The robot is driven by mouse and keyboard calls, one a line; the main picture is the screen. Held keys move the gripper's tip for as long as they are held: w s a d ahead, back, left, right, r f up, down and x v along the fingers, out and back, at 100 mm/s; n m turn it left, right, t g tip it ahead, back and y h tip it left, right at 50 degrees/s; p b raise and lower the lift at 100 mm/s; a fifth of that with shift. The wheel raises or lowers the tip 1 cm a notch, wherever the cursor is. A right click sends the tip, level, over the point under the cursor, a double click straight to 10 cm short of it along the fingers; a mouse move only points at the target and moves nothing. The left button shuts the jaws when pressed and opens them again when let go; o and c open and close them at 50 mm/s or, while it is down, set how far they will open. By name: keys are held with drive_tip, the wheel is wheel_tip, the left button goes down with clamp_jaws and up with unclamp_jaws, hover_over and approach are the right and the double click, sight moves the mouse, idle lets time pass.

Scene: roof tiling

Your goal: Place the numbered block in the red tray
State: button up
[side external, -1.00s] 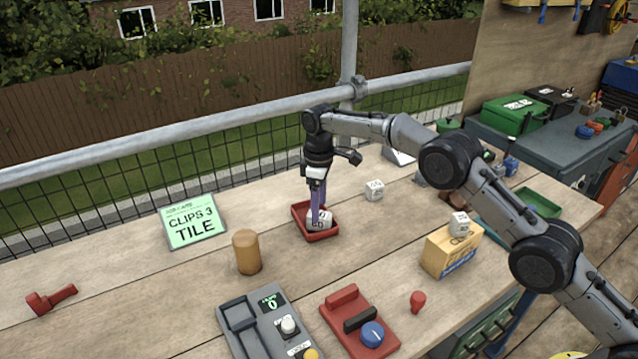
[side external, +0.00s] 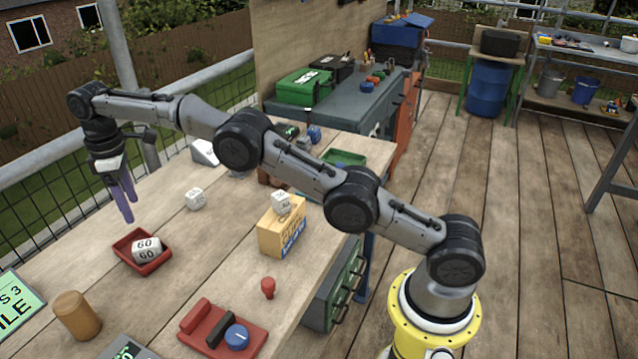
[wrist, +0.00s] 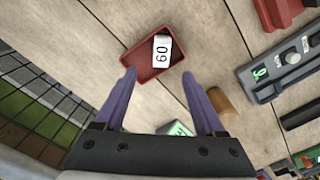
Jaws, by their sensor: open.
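The white numbered block (side external: 146,249), marked 60, sits inside the red tray (side external: 152,269) on the wooden bench. The wrist view shows the block (wrist: 162,50) lying in the tray (wrist: 138,62), apart from my gripper. My gripper (side external: 128,213) hangs above and behind the tray in the side view, with its purple fingers pointing down. In the wrist view my gripper (wrist: 160,77) is open and nothing is between the fingers.
Another white block (side external: 195,199) lies on the bench, and one (side external: 281,202) sits on a cardboard box (side external: 283,238). A brown cylinder (side external: 77,316) stands near the tray. A red device with a blue knob (side external: 236,336) is in front. A green tray (side external: 345,158) is farther back.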

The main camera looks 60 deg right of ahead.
drive_tip(key=s+d+r+m+t, duration=0.15)
drive_tip(key=s+d+r, duration=0.25)
drive_tip(key=s+r, duration=0.5)
drive_tip(key=s+d+r+m+t, duration=0.1)
drive_tip(key=s+d+r+m, duration=0.25)
drive_tip(key=s+r, duration=0.55)
drive_tip(key=s+d+f+m+t, duration=0.1)
drive_tip(key=s+f, duration=0.3)
drive_tip(key=s, duration=0.9)
drive_tip(key=s+d+f+m+t, duration=0.2)
drive_tip(key=s+d+f, duration=0.2)
drive_tip(key=s, duration=1)
drive_tip(key=shift+s+f+m, duration=0.15)
drive_tip(key=shift+f+m, duration=0.05)
drive_tip(key=shift+m, duration=0.2)
